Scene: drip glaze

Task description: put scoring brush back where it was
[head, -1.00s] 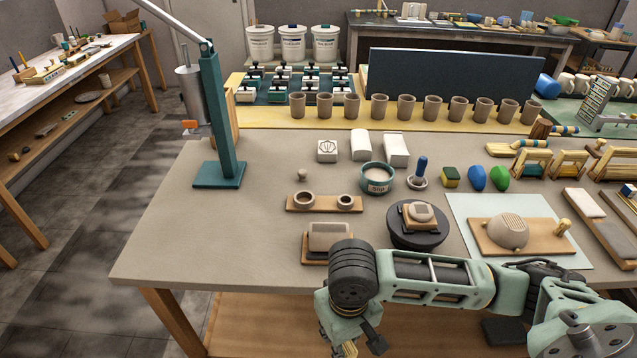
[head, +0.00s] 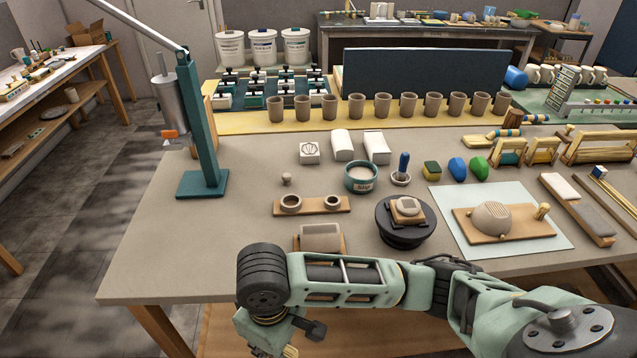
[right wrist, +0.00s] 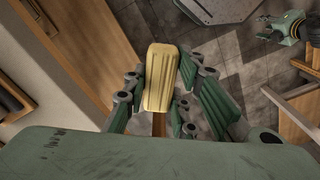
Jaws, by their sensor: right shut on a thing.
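My right gripper (right wrist: 160,82) is shut on a pale yellow ribbed block with a brown stem below it, which I take to be the scoring brush (right wrist: 159,62). In the head view my right gripper (head: 272,338) is low, in front of the table's front edge, and a yellowish bit of the held thing shows under it. The brush's far end is hidden.
The worktable (head: 150,265) holds a slip pot (head: 361,179), a dark turntable (head: 405,237), a ring board (head: 312,208), a board with a ribbed dome (head: 503,224) and a blue-handled tool in a dish (head: 402,170). A green press stand (head: 203,185) stands at left. The left front tabletop is bare.

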